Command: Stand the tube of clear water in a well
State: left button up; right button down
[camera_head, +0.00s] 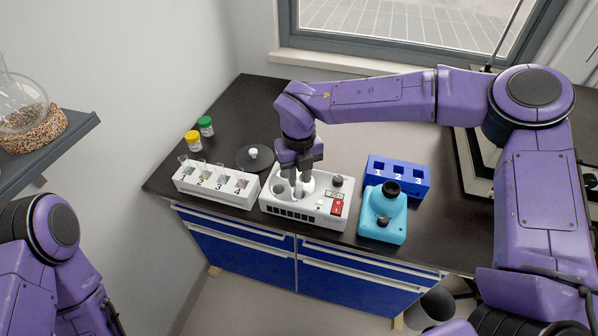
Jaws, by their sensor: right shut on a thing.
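My right gripper (299,177) points down over the left part of a white bench device (318,206), with its fingers shut on a slim pale tube (298,189). The tube is upright at the device's wells; whether its lower end is inside one is too small to tell. The contents of the tube cannot be made out. The device has a round opening (280,188) left of the gripper and a red switch on its right. My left arm shows at the lower left, but its gripper is not in view.
A white rack (215,189) numbered 1 to 4 holds clear tubes, left of the device. A blue numbered rack (399,176) and a turquoise device (383,215) stand to the right. A dark round plate (255,163) and two capped jars (193,141) lie behind the white rack.

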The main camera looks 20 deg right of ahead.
jog(key=shift+f+b, duration=0.45)
jog(key=shift+f, duration=0.5)
jog(key=c, duration=0.9)
grip_release()
jog(key=shift+o, duration=0.2)
jog(key=shift+r, duration=0.1)
notch_tip(320, 180, up, 7)
jog(key=p, duration=0.6)
